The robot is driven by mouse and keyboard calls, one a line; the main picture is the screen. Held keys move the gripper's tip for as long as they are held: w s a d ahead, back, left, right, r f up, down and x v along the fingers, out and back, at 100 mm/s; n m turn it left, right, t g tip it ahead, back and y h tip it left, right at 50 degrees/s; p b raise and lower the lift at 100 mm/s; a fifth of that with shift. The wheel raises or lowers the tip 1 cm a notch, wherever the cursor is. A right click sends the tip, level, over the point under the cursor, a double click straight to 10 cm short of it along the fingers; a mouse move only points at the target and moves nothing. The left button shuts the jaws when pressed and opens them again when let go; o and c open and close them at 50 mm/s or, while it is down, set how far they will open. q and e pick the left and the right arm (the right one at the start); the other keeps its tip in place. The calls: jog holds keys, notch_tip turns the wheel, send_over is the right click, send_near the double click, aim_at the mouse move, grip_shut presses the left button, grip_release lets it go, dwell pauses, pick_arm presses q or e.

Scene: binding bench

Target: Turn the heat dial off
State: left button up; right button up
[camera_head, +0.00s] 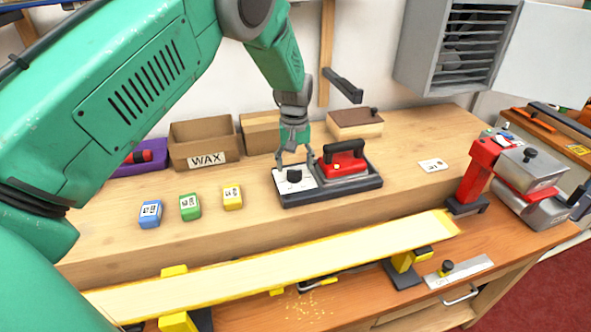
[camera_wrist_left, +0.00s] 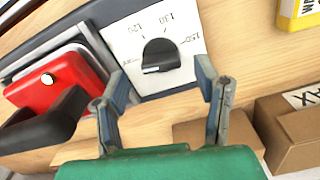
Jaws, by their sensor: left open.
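The heat dial (camera_head: 294,175) is a black knob on a white plate at the left end of a dark base. In the left wrist view the dial (camera_wrist_left: 160,55) shows a small white mark at its lower left; the plate (camera_wrist_left: 192,25) carries 120, 130 and 150, and a left label too small to read. My left gripper (camera_head: 294,164) is open just above the dial. In the left wrist view its fingertips (camera_wrist_left: 163,82) are spread, one to each side and just short of the knob, with no visible contact. My right gripper is not in view.
A red iron (camera_head: 343,158) with a black handle sits beside the plate on the same base. Blue (camera_head: 150,214), green (camera_head: 190,207) and yellow (camera_head: 232,197) blocks stand left. A WAX box (camera_head: 203,143) is behind. A long yellow-edged board (camera_head: 270,262) crosses the front.

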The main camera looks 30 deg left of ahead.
aim_at(295, 170)
pick_arm(q)
notch_tip(295, 170, up, 9)
jog(key=shift+r, duration=0.15)
dwell(0.6)
